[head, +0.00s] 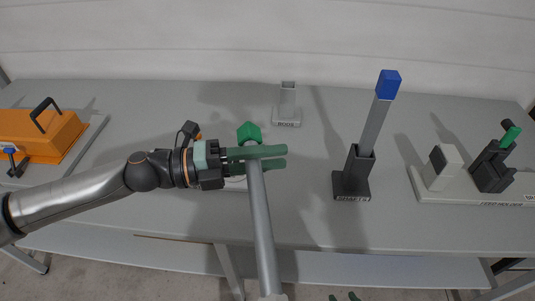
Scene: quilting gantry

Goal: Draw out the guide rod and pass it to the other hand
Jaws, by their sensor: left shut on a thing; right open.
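My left gripper (272,158) has its green fingers shut on a long grey rod (262,225) with a green block head (249,132). The head is just beyond the fingers. The shaft runs from them down the picture, across the table's front edge, towards me. My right gripper (345,297) shows only as green fingertips at the bottom edge, open and apart from the rod. Another grey rod with a blue head (388,84) stands, slightly tilted, in a dark holder (352,180) right of my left gripper.
A small grey socket (287,103) stands empty-looking at the back. An orange box (40,135) with a black handle is at the left. A pale base (470,194) with white and dark blocks is at the right. The table (210,225) is mostly clear in front.

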